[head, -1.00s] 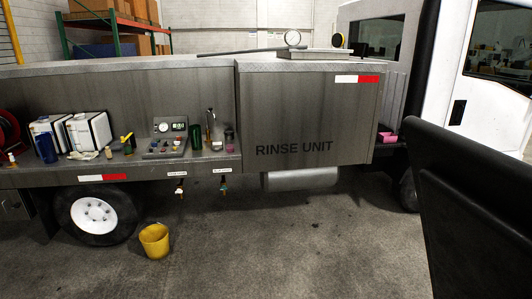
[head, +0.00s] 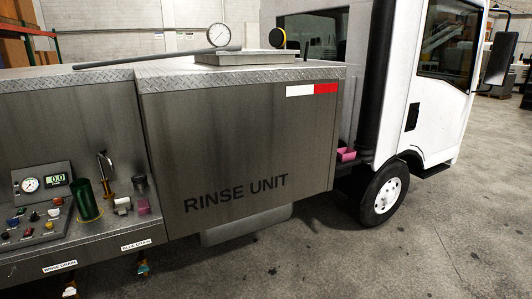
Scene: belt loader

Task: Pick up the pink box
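A small open pink box (head: 346,154) sits on a low dark ledge of the truck, in the gap between the grey "RINSE UNIT" cabinet (head: 240,140) and the white cab (head: 440,90). It is just right of the cabinet's rear corner, above the front wheel (head: 384,194). The cabinet edge may hide part of it. My gripper is not in the head view, so its state does not show.
A work shelf at left holds a gauge panel (head: 42,189), a green cylinder (head: 88,200) and a small tap (head: 106,172). A black vertical pipe (head: 375,80) stands beside the cab. The concrete floor (head: 420,255) at lower right is clear.

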